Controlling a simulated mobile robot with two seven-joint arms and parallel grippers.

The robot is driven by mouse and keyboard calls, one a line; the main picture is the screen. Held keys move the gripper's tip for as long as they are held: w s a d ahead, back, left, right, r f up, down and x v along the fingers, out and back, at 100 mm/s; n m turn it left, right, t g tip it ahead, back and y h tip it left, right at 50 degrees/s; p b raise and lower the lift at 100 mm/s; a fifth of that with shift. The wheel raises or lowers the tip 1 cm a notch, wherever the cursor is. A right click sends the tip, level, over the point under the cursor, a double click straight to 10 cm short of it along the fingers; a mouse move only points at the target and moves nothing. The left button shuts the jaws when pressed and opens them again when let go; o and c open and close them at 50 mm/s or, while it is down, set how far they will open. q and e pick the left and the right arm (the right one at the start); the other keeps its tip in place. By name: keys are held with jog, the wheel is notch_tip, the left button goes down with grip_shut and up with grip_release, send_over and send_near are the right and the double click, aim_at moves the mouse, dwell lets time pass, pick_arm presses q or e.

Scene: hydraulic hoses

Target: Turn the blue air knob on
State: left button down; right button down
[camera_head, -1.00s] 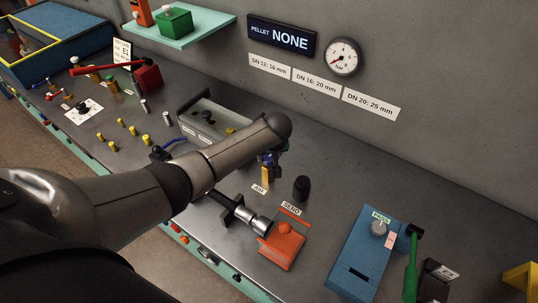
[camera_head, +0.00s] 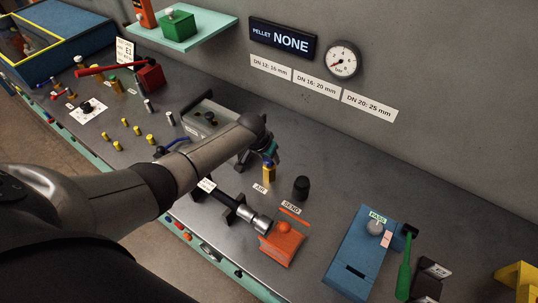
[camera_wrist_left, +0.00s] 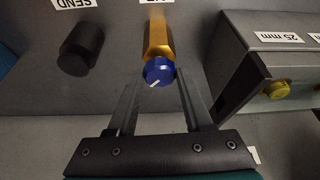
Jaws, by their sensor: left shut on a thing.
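The blue air knob (camera_wrist_left: 159,71) carries a white pointer line and sits on the end of a brass valve body (camera_wrist_left: 158,40). My left gripper (camera_wrist_left: 160,82) has one finger on either side of the knob and is shut on it. In the head view the brass body (camera_head: 268,175) stands upright by the AIR label (camera_head: 260,188). There my left gripper (camera_head: 268,160) reaches it from above and largely hides the knob. My right gripper is in neither view.
A black post (camera_head: 301,188) stands close to the right of the valve. An orange box (camera_head: 285,249) with a silver cylinder is in front. A grey fixture (camera_head: 214,112) is to the left. A blue PASS box (camera_head: 347,268) is further right. The pressure gauge (camera_head: 343,60) hangs on the wall.

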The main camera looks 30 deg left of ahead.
pick_arm(q)
jog(key=shift+a+m+h+b, duration=0.15)
jog(key=shift+m+h+b, duration=0.25)
jog(key=shift+m, duration=0.6)
jog(key=m+b, duration=0.2)
jog(key=shift+w+f+m+g+h, duration=0.1)
jog(key=shift+f+m+g+h, duration=0.05)
jog(key=shift+m+g+h, duration=0.2)
jog(key=m+h+b, duration=0.1)
jog(key=m+b, duration=0.2)
jog(key=shift+a+g, duration=0.1)
jog(key=shift+g, duration=0.15)
jog(key=shift+m+g+h+b, duration=0.4)
jog(key=shift+m+b, duration=0.5)
jog(key=shift+m, duration=0.15)
jog(key=shift+c, duration=1.5)
grip_release()
jog(key=shift+r, duration=0.25)
